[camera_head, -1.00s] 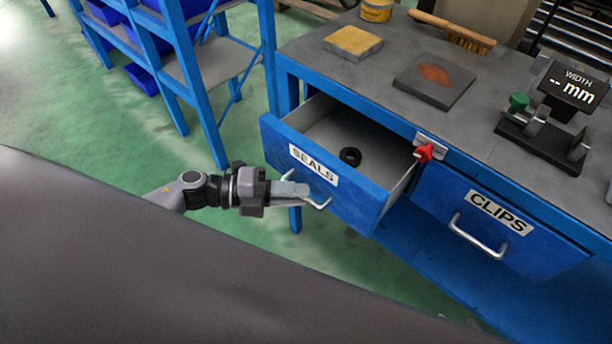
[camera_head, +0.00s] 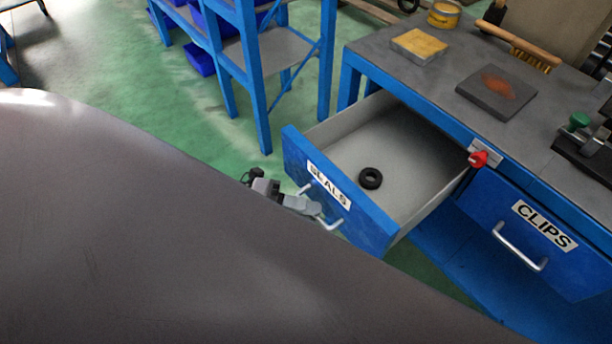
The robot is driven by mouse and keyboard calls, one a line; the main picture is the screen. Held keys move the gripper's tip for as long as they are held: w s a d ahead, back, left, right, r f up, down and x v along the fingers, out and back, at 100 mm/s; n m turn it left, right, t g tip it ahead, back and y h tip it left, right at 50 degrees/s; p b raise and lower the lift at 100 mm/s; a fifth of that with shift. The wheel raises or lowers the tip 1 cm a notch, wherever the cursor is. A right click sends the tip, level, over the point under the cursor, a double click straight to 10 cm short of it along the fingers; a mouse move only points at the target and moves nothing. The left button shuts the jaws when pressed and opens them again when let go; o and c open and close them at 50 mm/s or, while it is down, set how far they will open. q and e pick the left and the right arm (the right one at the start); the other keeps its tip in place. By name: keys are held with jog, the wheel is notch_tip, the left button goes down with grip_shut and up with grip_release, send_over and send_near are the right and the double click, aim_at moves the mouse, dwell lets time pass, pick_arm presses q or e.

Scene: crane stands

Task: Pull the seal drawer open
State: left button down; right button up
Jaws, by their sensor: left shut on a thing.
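The blue drawer labelled SEALS (camera_head: 369,224) stands well out of the bench, and its grey inside shows. A black ring seal (camera_head: 370,178) lies on the drawer floor. My left gripper (camera_head: 318,209) is shut on the drawer's metal handle (camera_head: 333,222), on the front face below the label. Most of my left arm is hidden behind a large dark surface in the foreground. My right gripper is not in view.
The CLIPS drawer (camera_head: 483,208) beside it is shut. A red knob (camera_head: 478,159) sits on the bench edge between the drawers. A yellow-topped block (camera_head: 419,45) and a stained dark plate (camera_head: 497,92) lie on the bench (camera_head: 440,72). A blue shelf rack (camera_head: 246,60) stands at left.

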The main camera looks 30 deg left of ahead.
pick_arm(q)
jog(key=shift+a, duration=0.1)
jog(key=c, duration=1.2)
grip_release()
jog(key=shift+o, duration=0.2)
jog(key=v, duration=0.7)
jog(key=shift+b, duration=0.3)
jog(key=shift+a, duration=0.1)
